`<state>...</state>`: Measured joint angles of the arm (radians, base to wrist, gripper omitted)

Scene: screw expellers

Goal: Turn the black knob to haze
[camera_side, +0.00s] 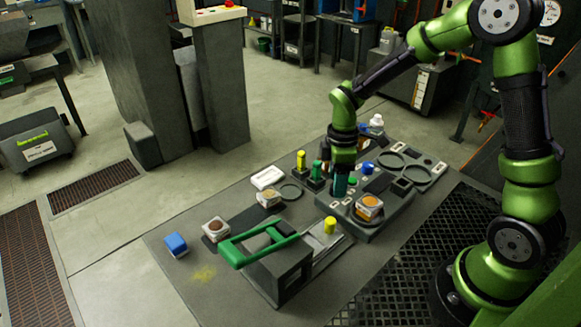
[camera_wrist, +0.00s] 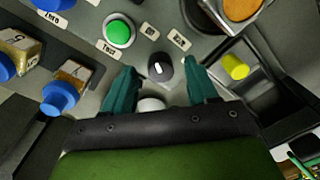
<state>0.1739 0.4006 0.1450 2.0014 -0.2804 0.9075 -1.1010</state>
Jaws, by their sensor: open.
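The black knob (camera_wrist: 159,66) shows in the wrist view on the grey panel, with a white pointer line that runs roughly up and down the picture. Two small white labels, an upper-left one (camera_wrist: 149,31) and an upper-right one (camera_wrist: 180,40), sit beyond it; their words are too small to read surely. My gripper (camera_wrist: 158,72) is open, with one teal finger on each side of the knob and gaps showing between. In the side view my gripper (camera_side: 341,187) points down at the panel (camera_side: 372,222), and the knob there cannot be made out.
A green button (camera_wrist: 119,32) lies left of the knob and a yellow cylinder (camera_wrist: 235,67) right of it. Blue-capped pieces (camera_wrist: 60,97) are at the left. In the side view, a green-handled device (camera_side: 265,243) stands in front of the panel.

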